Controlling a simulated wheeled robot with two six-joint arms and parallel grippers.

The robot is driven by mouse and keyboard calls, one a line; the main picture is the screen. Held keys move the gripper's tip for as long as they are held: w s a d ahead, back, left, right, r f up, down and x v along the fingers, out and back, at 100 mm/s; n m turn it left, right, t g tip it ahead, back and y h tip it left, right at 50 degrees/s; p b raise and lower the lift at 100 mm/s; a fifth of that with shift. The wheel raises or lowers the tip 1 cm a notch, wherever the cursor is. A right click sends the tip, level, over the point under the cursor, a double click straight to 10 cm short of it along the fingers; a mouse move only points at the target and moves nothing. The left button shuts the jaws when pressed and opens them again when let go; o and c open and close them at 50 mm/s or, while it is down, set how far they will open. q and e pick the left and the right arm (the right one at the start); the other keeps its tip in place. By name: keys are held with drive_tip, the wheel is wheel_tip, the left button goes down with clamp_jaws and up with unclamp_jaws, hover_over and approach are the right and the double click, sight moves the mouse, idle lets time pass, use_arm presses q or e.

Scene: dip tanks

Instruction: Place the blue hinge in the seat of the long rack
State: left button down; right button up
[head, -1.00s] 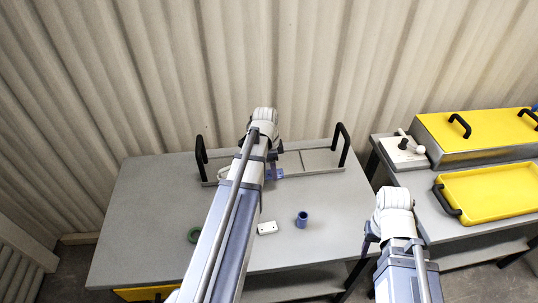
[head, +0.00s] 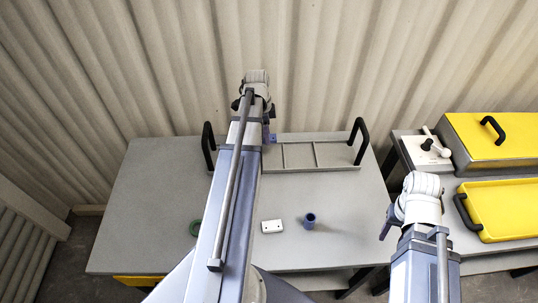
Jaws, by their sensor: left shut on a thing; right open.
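The long rack (head: 340,167) is a shallow grey tray with a black handle at each end and dividers between its compartments. It lies near the back of the grey table. My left arm crosses in front of its left part and hides the compartments there. My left gripper (head: 268,118) is shut on the blue hinge (head: 270,138), of which only a small part shows beside the arm. The hinge appears over the rack's back edge; I cannot tell its height. My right gripper (head: 389,222) is open and empty, off the table's right edge.
A white block (head: 272,226), a dark blue cup (head: 310,221) and a green ring (head: 195,228), partly hidden, stand on the table (head: 150,215). On the right bench are a yellow tray (head: 505,210), a yellow-lidded tank (head: 500,135) and a white control box (head: 427,152).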

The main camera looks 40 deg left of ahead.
sight(268, 157)
use_arm(q)
drive_tip(key=shift+f+b, duration=4.85)
drive_tip(key=shift+f, duration=0.15)
use_arm(e)
drive_tip(key=shift+f, duration=5)
use_arm(q)
drive_tip(key=shift+f, duration=0.2)
use_arm(e)
drive_tip(key=shift+f, duration=0.2)
use_arm(q)
drive_tip(key=shift+c, duration=1.8)
unclamp_jaws()
drive_tip(key=shift+r, duration=0.25)
use_arm(e)
drive_tip(key=shift+r, duration=0.25)
use_arm(q)
drive_tip(key=r+p, duration=0.8)
drive_tip(key=s+a+r+p, duration=0.1)
drive_tip(key=r+p, duration=0.3)
use_arm(e)
wheel_tip(268, 157, up, 12)
use_arm(q)
drive_tip(key=shift+f, duration=0.1)
use_arm(e)
drive_tip(key=shift+f, duration=0.1)
